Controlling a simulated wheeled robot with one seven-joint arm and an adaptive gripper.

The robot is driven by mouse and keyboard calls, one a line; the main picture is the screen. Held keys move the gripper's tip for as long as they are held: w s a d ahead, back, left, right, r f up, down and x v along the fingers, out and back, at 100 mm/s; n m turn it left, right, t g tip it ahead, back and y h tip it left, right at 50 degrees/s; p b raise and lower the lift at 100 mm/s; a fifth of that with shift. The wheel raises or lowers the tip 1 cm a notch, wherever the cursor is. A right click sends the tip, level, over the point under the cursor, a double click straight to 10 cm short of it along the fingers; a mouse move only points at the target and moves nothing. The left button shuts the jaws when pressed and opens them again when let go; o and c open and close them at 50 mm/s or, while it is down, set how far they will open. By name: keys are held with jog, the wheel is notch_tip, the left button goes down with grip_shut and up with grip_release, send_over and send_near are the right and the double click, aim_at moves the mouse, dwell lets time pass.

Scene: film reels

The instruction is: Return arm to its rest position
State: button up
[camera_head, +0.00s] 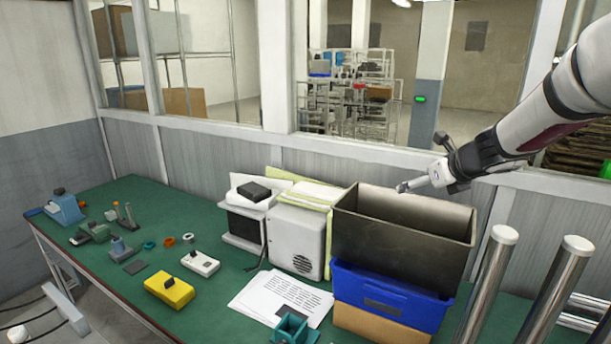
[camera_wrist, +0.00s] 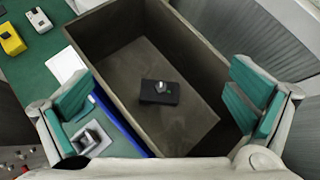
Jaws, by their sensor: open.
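The wrist view looks down into the bin (camera_wrist: 117,66). A small black box with a grey knob (camera_wrist: 160,92) lies on the bin's floor, well below the fingers. The head view does not show the bin's floor.
The bin stands on a blue crate (camera_head: 390,300) on the green table (camera_head: 150,210). A white machine (camera_head: 297,240), papers (camera_head: 265,298), a yellow box (camera_head: 170,290) and a white box (camera_head: 200,263) are to its left. Metal posts (camera_head: 490,285) stand at right.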

jog(key=s+a+r+n+g+y, duration=0.1)
jog(key=s+a+r+n, duration=0.2)
jog(key=s+a+n, duration=0.5)
jog(key=s+a+r+n+g+y, duration=0.1)
jog(key=s+a+r+n, duration=0.1)
jog(key=s+a+n, duration=0.6)
jog(key=s+d+f+n+g+h+b, duration=0.1)
jog(key=s+f+n+g+h, duration=0.1)
jog(key=s+n, duration=1.4)
jog(key=s+f+h, duration=0.1)
jog(key=s, duration=0.3)
jog(key=shift+f+n+g, duration=0.3)
jog(key=shift+s, duration=0.1)
